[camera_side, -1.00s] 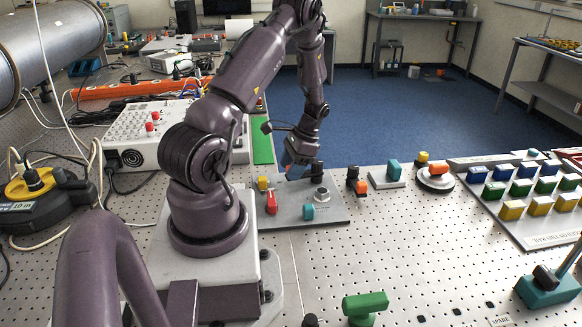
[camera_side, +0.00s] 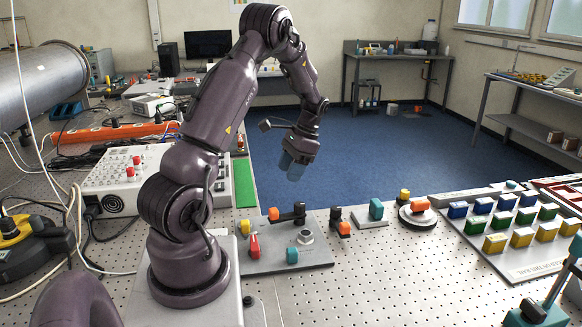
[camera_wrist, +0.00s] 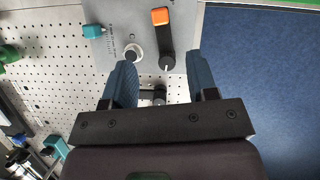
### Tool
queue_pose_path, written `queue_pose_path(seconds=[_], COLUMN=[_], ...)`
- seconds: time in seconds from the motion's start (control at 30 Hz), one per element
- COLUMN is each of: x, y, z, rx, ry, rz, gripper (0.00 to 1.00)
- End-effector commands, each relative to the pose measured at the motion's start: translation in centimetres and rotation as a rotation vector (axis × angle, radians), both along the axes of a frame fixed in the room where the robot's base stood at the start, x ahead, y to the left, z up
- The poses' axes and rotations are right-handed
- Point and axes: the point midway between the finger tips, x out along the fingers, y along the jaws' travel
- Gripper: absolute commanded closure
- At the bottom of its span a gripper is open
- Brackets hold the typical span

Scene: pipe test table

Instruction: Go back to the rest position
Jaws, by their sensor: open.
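My gripper (camera_side: 293,166) is raised above the far edge of the pipe test table, with nothing between its blue fingers. In the wrist view my gripper (camera_wrist: 163,75) has its two fingers well apart. Below it in the side view is a grey panel (camera_side: 270,262) with a red handle, a teal knob, a round metal fitting and a black lever with orange. The black lever with its orange end (camera_wrist: 160,20) and the round fitting (camera_wrist: 133,52) show beyond the fingers in the wrist view. My gripper is apart from all of them.
To the right are an orange-and-black part (camera_side: 342,228), a teal block (camera_side: 376,209), a round disc with an orange piece (camera_side: 418,216) and a board of coloured blocks (camera_side: 515,262). A white box (camera_side: 120,180) stands left. Blue floor lies open behind the table.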

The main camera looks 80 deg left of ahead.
Motion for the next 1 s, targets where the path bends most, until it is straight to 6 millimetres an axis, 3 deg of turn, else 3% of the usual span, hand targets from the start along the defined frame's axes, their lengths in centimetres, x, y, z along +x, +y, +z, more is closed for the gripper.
queue_pose_path(seconds=[0.57, 0.7, 0.77, 1.0], x=[0.2, 0.1, -0.4, 1.6], y=[0.0, -0.2, -1.4, -8.1], z=[0.4, 0.1, -0.5, 4.5], rx=[0.001, 0.028, 0.029, 0.104], ry=[0.000, -0.003, 0.000, -0.147], rz=[0.003, 0.072, 0.137, 0.224], gripper=[0.47, 0.47, 0.47, 0.47])
